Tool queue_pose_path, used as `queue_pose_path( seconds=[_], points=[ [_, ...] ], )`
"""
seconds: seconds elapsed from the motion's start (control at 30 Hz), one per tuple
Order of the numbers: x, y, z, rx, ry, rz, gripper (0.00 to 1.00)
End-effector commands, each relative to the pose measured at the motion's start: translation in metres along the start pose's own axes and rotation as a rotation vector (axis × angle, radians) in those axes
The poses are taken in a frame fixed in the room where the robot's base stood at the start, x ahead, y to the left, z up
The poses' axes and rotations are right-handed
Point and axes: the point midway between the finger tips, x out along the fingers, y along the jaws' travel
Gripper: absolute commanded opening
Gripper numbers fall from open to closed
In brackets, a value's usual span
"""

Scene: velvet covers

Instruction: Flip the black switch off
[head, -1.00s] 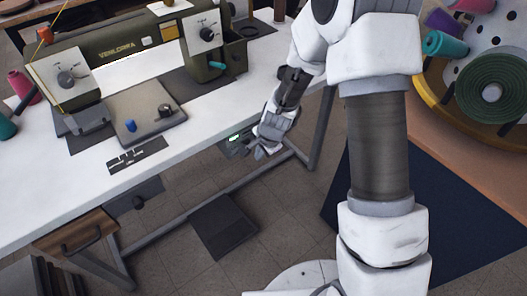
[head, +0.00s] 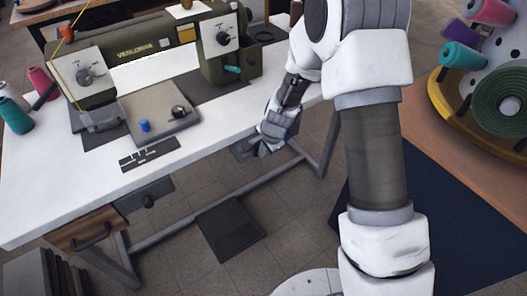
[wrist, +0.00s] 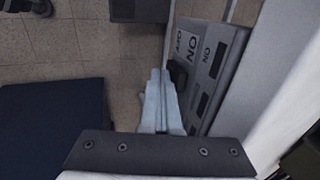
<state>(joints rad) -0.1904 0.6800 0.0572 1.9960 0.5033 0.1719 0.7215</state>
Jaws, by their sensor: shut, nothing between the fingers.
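The switch box (wrist: 212,72) is a grey panel under the table edge, with OFF and ON lettering. In the wrist view the black switch (wrist: 178,74) juts from the panel beside the OFF plate. My gripper (wrist: 161,76) is shut and empty, its fingertips just left of the switch. They look very close to it; I cannot tell whether they touch. In the head view my gripper (head: 264,148) is at the table's front edge and hides most of the switch box (head: 242,150).
The white table (head: 60,185) carries a green sewing machine (head: 140,48) and thread spools. A drawer (head: 88,232) hangs below at left. A dark pedal (head: 230,230) lies on the tiled floor. A round rack with spools (head: 440,105) stands at right.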

Motion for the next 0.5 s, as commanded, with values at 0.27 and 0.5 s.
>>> queue_pose_path(
  seconds=[0.27, 0.5],
  points=[
    [-0.009, -0.004, 0.0, 0.0, 0.001, -0.002, 0.0],
    [-0.017, -0.007, 0.0, 0.0, 0.001, -0.003, 0.0]
  ],
)
